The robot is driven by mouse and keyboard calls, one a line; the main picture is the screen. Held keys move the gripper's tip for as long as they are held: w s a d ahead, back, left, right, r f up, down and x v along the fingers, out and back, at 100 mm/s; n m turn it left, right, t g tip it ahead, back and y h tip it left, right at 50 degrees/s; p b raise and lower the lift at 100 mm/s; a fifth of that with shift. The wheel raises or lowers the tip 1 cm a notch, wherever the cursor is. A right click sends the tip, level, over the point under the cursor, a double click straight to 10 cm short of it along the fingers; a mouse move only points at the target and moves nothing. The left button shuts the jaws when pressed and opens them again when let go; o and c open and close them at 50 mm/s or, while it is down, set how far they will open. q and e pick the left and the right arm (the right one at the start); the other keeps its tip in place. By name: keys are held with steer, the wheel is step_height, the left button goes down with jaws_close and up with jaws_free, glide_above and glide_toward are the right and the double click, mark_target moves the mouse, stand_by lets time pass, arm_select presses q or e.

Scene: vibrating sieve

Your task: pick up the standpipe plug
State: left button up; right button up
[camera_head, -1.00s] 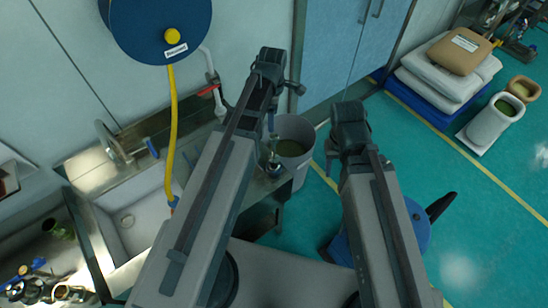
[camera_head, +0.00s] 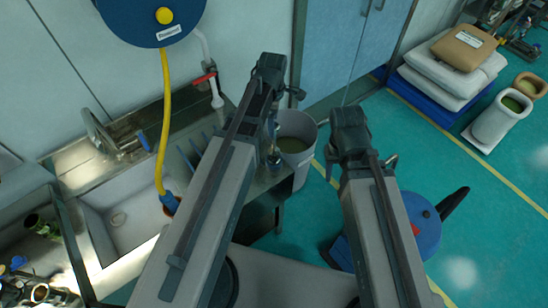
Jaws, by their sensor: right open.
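I cannot pick out the standpipe plug for certain. A yellow hose (camera_head: 164,115) hangs into the sink (camera_head: 135,225) and has a blue and orange end (camera_head: 170,203). A white pipe with a red handle (camera_head: 203,78) stands behind the counter. My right gripper (camera_head: 359,162) is open, right of the grey bin and away from the sink; its fingers show partly past the wrist and nothing shows between them. My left gripper (camera_head: 283,98) is over the counter's right end, left of the bin. Its fingers are mostly hidden by its wrist, so its opening is unclear.
A grey bin (camera_head: 303,165) stands beside the counter. A blue reel (camera_head: 150,18) is on the wall. A blue round object (camera_head: 420,225) is on the floor at right. Sacks on a blue pallet (camera_head: 425,100) are at the back right.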

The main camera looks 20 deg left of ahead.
arm_select(q)
steer(key=b, duration=0.5)
glide_above(274, 146)
steer(key=f, duration=0.3)
steer(key=w+f, duration=0.1)
steer(key=f, duration=0.1)
steer(key=shift+a+f, duration=0.1)
steer(key=shift+f, duration=0.05)
steer(key=shift+s, duration=0.1)
jaws_close()
stand_by(0.9)
